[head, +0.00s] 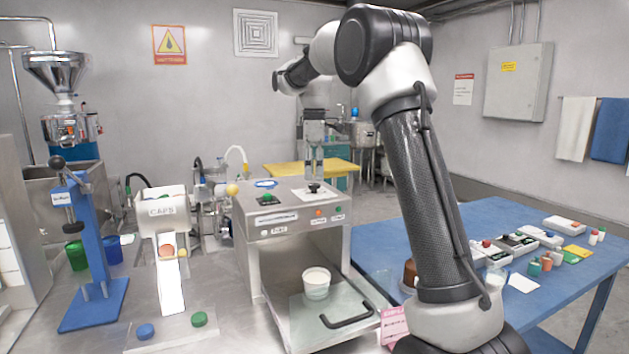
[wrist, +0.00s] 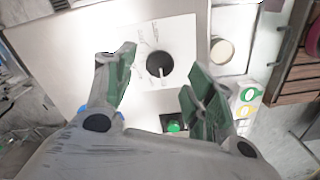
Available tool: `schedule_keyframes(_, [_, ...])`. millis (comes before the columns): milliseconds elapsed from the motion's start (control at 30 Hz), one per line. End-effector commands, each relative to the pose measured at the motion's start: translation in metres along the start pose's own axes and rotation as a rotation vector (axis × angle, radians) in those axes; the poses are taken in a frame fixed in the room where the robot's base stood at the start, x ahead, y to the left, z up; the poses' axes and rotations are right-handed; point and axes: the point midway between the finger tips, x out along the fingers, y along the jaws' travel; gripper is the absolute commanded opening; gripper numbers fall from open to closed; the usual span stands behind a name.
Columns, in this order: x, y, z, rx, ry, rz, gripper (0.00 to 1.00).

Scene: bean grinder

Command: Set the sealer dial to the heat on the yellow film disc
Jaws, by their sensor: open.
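The sealer (head: 292,215) is a metal box machine at the centre of the head view. Its black dial (head: 314,187) sits on a white plate on top. In the wrist view the round black dial (wrist: 160,64) has a light pointer mark and small unreadable print around it. My gripper (wrist: 159,70) is open, with its green-padded fingers on either side of the dial in that view; I cannot tell whether they touch it. A white strip beside the sealer carries a yellow disc (wrist: 249,94) and a green one; its print is too small to read.
A white cup (head: 316,283) stands in the sealer's lower bay. A green button (wrist: 174,126) is near the dial. A blue press (head: 92,250) and a CAPS bin (head: 161,211) stand left. The blue table (head: 405,235) at right holds several small items.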

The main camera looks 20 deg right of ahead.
Motion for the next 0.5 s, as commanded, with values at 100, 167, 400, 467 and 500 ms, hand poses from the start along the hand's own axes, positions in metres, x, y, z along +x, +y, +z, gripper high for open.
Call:
schedule_keyframes(100, [0.017, -0.001, 0.000, 0.001, -0.001, -0.002, 0.54])
schedule_keyframes(167, [0.024, 0.000, 0.000, 0.001, -0.001, -0.001, 0.54])
schedule_keyframes(400, [0.032, 0.000, 0.000, 0.001, 0.000, 0.001, 0.54])
schedule_keyframes(467, [0.032, 0.000, 0.000, 0.001, 0.000, 0.001, 0.54])
schedule_keyframes(500, [0.031, 0.000, 0.000, 0.001, 0.000, 0.001, 0.54])
